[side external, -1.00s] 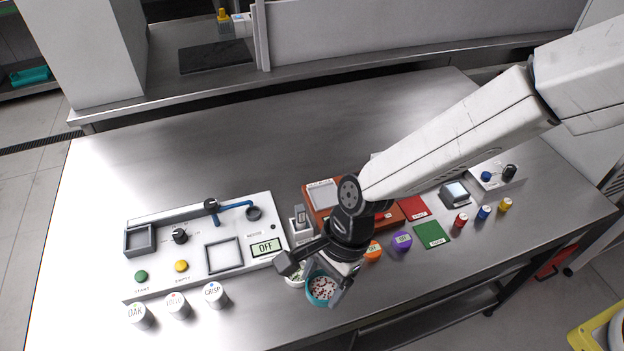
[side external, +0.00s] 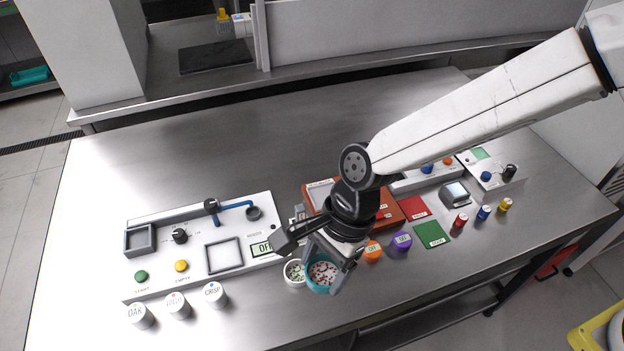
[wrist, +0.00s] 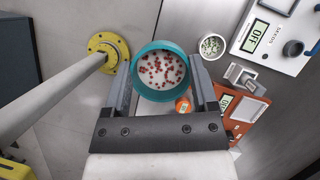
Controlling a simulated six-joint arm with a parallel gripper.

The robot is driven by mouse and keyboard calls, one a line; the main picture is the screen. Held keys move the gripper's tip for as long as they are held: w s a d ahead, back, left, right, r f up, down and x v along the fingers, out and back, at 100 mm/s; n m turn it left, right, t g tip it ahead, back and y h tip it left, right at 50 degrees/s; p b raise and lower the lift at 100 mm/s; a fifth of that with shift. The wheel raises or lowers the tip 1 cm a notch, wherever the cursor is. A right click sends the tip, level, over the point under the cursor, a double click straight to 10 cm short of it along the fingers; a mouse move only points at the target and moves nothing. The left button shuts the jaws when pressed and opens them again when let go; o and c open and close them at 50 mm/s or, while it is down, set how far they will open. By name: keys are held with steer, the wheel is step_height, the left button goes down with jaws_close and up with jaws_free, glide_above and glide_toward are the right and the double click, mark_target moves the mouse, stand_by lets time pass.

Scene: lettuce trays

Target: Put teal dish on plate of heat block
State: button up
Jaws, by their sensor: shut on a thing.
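The teal dish (side external: 316,288) is round and holds red bits on a pale bottom; it also fills the space between my fingers in the wrist view (wrist: 160,47). My gripper (side external: 322,265) is shut on it, one finger on each side, in the wrist view too (wrist: 165,88). The dish looks upright. The heat block is an orange-red box (side external: 388,211), just behind my gripper in the side view. Its grey plate (side external: 319,194) is at the box's left end, partly hidden by my wrist. Part of the box shows at the right in the wrist view (wrist: 246,108).
A small white dish of green bits (side external: 294,274) stands just left of the teal dish. Further left is a white panel (side external: 205,250) with buttons and three lidded jars in front. Orange and purple pots (side external: 401,240) and red and green mats (side external: 432,235) lie right.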

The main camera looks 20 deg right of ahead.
steer(key=w+d+m+t, duration=0.25)
steer(key=w+m, duration=0.25)
steer(key=w, duration=1)
steer(key=m, duration=0.4)
glide_above(320, 197)
steer(key=d, duration=0.1)
step_height(320, 197, down, 9)
steer(key=shift+s+d+t, duration=0.1)
steer(key=shift+s+t, duration=0.1)
steer(key=shift+t, duration=0.25)
steer(key=shift+f, duration=0.15)
steer(key=shift+f, duration=2.55)
steer(key=shift+f, duration=0.65)
steer(key=o, duration=1.1)
